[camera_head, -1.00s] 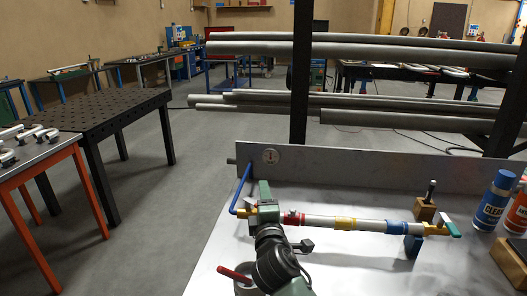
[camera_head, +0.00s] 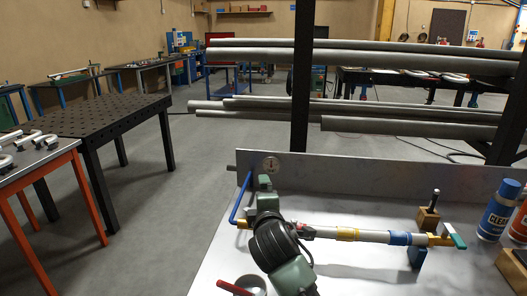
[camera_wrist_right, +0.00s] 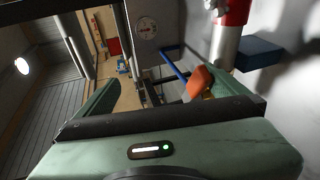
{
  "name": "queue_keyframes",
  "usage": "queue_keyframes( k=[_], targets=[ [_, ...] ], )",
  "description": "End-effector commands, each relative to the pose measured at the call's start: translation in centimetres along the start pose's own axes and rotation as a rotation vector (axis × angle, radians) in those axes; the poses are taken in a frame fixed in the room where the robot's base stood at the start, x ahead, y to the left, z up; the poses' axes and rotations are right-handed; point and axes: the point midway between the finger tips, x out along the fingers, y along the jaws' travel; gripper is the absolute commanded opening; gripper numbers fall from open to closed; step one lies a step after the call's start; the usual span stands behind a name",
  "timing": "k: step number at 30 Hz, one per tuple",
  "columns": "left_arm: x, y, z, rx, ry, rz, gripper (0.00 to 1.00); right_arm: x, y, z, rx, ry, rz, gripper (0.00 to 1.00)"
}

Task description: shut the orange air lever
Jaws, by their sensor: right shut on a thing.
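The orange air lever (camera_wrist_right: 200,80) shows in the right wrist view, against the inner side of the right-hand finger. In the head view my right gripper (camera_head: 265,198) is at the left end of the pipe assembly (camera_head: 372,235), by the blue tube, and my wrist hides the lever there. My left gripper is not in view.
A green-handled brass valve (camera_head: 446,240) ends the pipe at the right. A cup (camera_head: 250,286) with a red-handled tool is in front. The upright back plate (camera_head: 370,178) bounds the bench.

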Motion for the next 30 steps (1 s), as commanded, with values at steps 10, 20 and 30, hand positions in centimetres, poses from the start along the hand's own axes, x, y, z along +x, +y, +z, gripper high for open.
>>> queue_keyframes(
  k=[10, 20, 30],
  targets=[
    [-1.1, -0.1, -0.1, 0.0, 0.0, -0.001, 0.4, -1.3, 1.0, 0.0, 0.0, 0.001, 0.018, 0.57],
    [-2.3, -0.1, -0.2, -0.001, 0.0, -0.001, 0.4, -3.5, 0.3, 0.2, 0.002, 0.001, 0.018, 0.44],
    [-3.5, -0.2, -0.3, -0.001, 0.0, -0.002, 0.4, -5.8, -0.4, 0.3, 0.002, 0.001, 0.018, 0.31]
  ],
)
